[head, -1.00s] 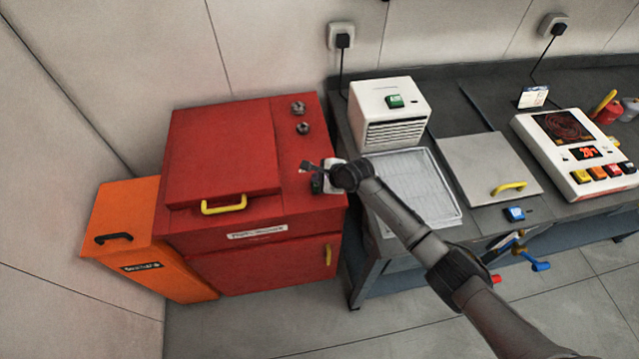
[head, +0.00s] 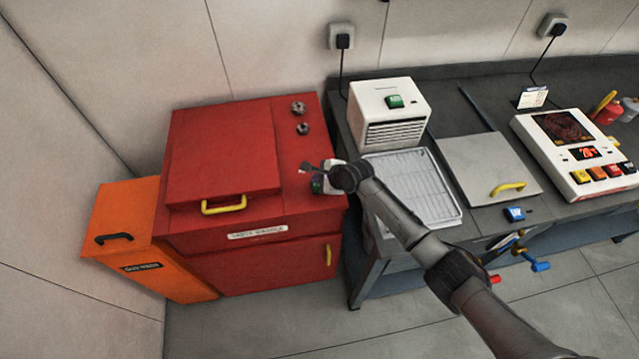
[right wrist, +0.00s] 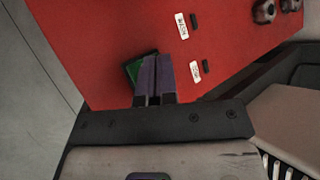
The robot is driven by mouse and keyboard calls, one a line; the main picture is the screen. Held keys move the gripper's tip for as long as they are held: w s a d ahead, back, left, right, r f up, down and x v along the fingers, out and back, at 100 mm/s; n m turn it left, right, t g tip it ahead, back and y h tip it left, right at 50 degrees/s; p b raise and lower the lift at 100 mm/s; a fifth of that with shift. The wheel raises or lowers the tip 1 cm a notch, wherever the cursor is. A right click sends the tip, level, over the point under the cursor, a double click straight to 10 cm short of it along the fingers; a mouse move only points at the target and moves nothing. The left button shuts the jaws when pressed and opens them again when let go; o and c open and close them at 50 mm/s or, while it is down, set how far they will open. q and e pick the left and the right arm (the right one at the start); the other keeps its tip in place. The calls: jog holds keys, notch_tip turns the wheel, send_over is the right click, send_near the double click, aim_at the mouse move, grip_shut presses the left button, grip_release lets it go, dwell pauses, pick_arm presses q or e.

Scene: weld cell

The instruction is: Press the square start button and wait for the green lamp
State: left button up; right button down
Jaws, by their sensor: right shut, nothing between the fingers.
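The red parts washer (head: 225,150) stands against the wall, with a lid and a yellow handle. My right gripper (head: 318,181) is at the right part of its top panel, fingers shut and empty. In the right wrist view the shut fingers (right wrist: 158,62) point down over a dark-edged green block (right wrist: 139,68) on the red panel and partly cover it. I cannot tell whether they touch it, or whether it is the square start button. No lit green lamp can be made out. My left gripper is not in view.
Two dark knobs (head: 298,108) sit on the panel's far end; the wrist view shows two small labels (right wrist: 182,26). An orange bin (head: 125,225) stands left. The bench right holds a white vented box (head: 390,110), a wire tray (head: 420,185) and a control console (head: 580,150).

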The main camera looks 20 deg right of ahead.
jog(key=shift+f, duration=0.25)
